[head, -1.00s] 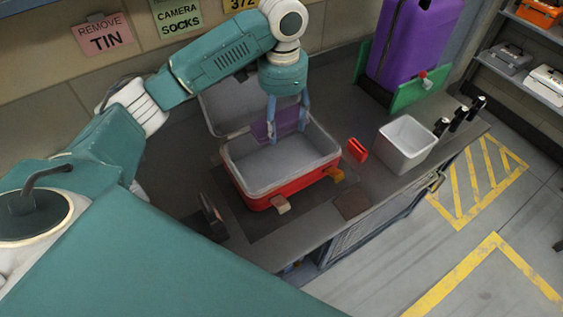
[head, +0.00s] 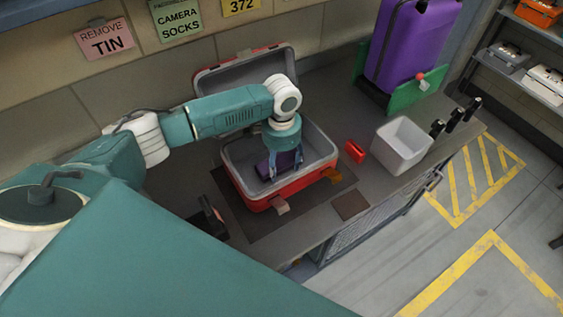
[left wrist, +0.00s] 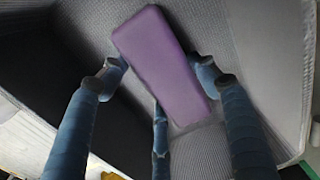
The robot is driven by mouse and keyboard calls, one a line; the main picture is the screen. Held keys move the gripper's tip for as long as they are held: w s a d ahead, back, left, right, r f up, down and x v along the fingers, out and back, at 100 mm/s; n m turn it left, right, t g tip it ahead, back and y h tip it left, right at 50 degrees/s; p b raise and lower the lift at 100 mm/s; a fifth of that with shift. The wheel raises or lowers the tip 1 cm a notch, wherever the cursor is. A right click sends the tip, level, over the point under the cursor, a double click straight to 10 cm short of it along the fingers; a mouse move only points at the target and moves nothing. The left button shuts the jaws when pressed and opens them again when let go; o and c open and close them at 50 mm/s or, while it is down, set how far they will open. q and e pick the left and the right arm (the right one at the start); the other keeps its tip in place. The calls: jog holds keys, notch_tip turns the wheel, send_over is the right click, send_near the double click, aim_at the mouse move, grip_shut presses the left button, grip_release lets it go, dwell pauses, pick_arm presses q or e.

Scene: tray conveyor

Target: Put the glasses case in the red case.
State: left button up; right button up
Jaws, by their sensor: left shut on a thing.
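The red case (head: 263,202) lies open on the counter, its grey-lined lid (head: 245,68) tipped back toward the wall. The glasses case (head: 264,168) is purple and sits low inside the red case's base. In the left wrist view the purple glasses case (left wrist: 163,65) is between my fingers, with the grey lining around it. My left gripper (head: 284,168) is inside the red case, shut on the glasses case. Whether the glasses case touches the case floor is hard to tell. My right gripper does not show.
A small red object (head: 355,151) and a white bin (head: 402,145) stand right of the case. A purple suitcase (head: 415,45) in a green stand is at the back right. Black-handled items (head: 455,117) line the counter's right edge. A dark item (head: 211,216) is at the left.

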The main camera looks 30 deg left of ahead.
aim_at(282, 163)
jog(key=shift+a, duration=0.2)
pick_arm(q)
jog(key=o, duration=1.2)
jog(key=shift+f, duration=0.1)
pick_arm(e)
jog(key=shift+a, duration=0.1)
pick_arm(q)
notch_tip(282, 163, up, 12)
jog(key=shift+r+b, duration=0.2)
jog(key=shift+b, duration=0.55)
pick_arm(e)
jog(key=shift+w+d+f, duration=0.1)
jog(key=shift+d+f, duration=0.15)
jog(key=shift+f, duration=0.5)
pick_arm(q)
jog(key=shift+d+f, duration=0.1)
jog(key=shift+f, duration=0.05)
